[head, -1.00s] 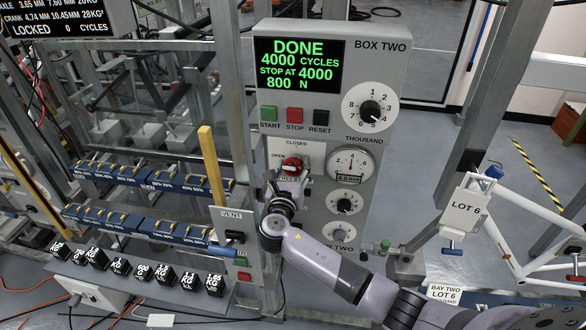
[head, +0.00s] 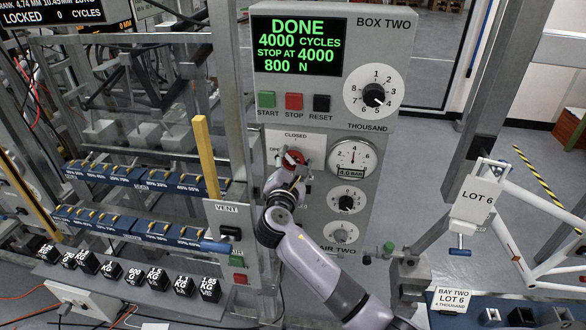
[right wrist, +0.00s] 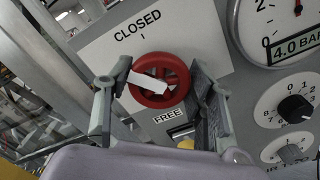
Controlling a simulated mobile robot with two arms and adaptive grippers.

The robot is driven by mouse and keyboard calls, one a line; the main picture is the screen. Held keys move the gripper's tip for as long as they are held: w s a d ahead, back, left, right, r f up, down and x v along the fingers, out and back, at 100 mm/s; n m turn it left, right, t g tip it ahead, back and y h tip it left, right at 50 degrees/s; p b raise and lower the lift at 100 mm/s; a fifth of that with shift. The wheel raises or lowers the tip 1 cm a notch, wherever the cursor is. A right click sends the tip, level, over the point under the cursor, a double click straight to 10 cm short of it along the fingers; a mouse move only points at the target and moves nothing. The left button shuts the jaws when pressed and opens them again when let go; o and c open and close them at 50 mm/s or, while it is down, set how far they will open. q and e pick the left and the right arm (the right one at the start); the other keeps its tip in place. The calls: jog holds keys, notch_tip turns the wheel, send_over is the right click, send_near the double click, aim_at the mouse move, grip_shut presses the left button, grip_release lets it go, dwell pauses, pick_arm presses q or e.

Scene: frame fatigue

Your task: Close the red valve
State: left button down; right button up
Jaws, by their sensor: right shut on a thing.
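The red valve (head: 291,158) is a round red wheel on the front panel of box two, just below the CLOSED label and right of a partly hidden OPEN label. It shows larger in the right wrist view (right wrist: 172,98), with a white bar across its face. The bar slants and does not line up with the tick under CLOSED. My right gripper (right wrist: 160,88) has one finger on each side of the wheel and is shut on it. In the head view the right gripper (head: 288,178) covers the wheel's lower part. My left gripper is not in view.
A pressure gauge (head: 352,162) reading 4.0 bar sits right of the valve, with knobs below it. The VENT panel (head: 232,232) with a blue lever stands close on the left. Racks and black weights (head: 112,271) lie further left; a white LOT 6 frame (head: 515,225) is at right.

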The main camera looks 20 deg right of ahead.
jog(key=m+b, duration=0.1)
jog(key=m, duration=0.1)
jog(key=m+b, duration=0.2)
jog(key=shift+f, duration=0.3)
jog(key=shift+m+b, duration=1.2)
jog(key=shift+m, duration=0.4)
jog(key=shift+r, duration=0.1)
jog(key=o, duration=1.2)
